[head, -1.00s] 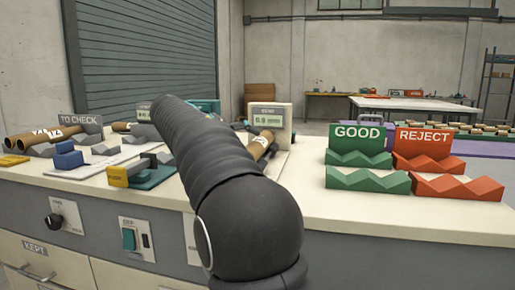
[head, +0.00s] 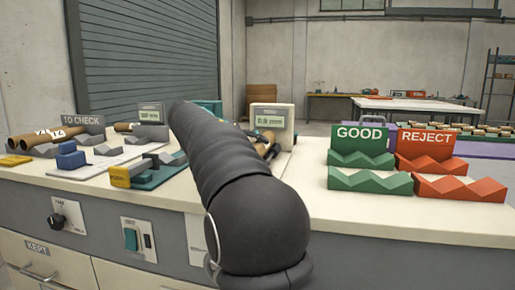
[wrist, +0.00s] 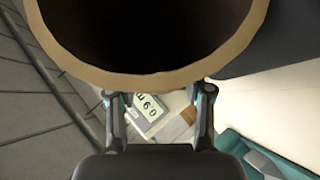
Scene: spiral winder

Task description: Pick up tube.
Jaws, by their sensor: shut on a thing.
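In the wrist view a brown cardboard tube (wrist: 160,83) fills the top, its open end and dark hollow facing the camera. My gripper (wrist: 160,92) has its two fingers at the tube's lower rim, one on each side, shut on it. In the head view my dark arm hides most of the gripper. A brown tube part (head: 264,138) shows just right of the arm, in front of the gauge. Whether the tube is clear of its support cannot be told.
The gauge with a lit display (head: 270,122) stands close behind. More tubes (head: 38,138) lie by the TO CHECK sign (head: 82,122) at left. A green GOOD rack (head: 368,180) and a red REJECT rack (head: 458,188) stand at right. Bare counter lies before them.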

